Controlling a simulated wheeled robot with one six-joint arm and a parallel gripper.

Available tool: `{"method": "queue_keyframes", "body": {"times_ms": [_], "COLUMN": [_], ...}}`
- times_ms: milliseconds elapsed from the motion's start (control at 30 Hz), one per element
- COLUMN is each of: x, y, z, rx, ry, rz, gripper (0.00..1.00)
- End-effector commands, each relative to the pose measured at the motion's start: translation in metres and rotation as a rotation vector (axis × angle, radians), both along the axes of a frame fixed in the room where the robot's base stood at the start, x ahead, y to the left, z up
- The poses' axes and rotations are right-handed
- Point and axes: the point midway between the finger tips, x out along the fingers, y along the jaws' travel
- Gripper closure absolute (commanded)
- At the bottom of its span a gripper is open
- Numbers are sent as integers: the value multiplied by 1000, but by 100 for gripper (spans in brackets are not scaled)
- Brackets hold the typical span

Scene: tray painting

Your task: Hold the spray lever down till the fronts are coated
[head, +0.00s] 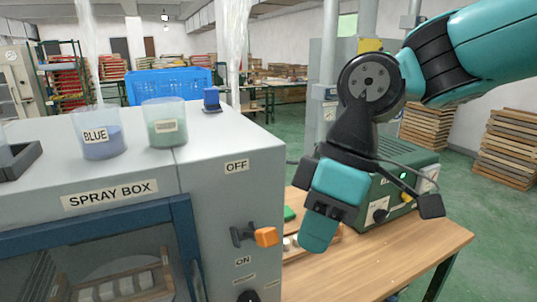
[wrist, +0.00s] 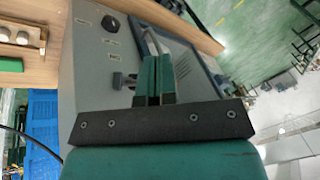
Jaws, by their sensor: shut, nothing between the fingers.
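The grey spray box (head: 232,205) fills the left of the head view. Its lever (head: 266,237) has an orange tip and sits on the side panel between the OFF and ON labels, closer to ON. My gripper (head: 318,238) is shut and empty, just right of the lever in the head view, with no clear contact. In the wrist view my shut teal fingers (wrist: 155,78) are in front of the box, beside a dark fitting (wrist: 122,80); no orange tip shows there. Through the box window, a wooden tray (head: 92,290) holds pale blocks; their coating cannot be judged.
A BLUE paint cup (head: 101,140), a green paint cup (head: 165,125) and a small blue object (head: 211,99) stand on the box. A green machine (head: 400,185) stands on the wooden table (head: 415,248), behind my gripper. The table's front right is clear.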

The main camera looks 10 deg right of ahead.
Motion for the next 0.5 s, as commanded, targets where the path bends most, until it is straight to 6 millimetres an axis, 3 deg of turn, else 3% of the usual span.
{"method": "queue_keyframes", "body": {"times_ms": [33,200,333,500], "x": [16,59,82,95], "y": [8,26,33,36], "z": [46,109,134,143], "rx": [6,31,42,50], "ry": [-6,-41,-63,-78], "rz": [101,449,638,756], "gripper": [100,100,100,100]}}
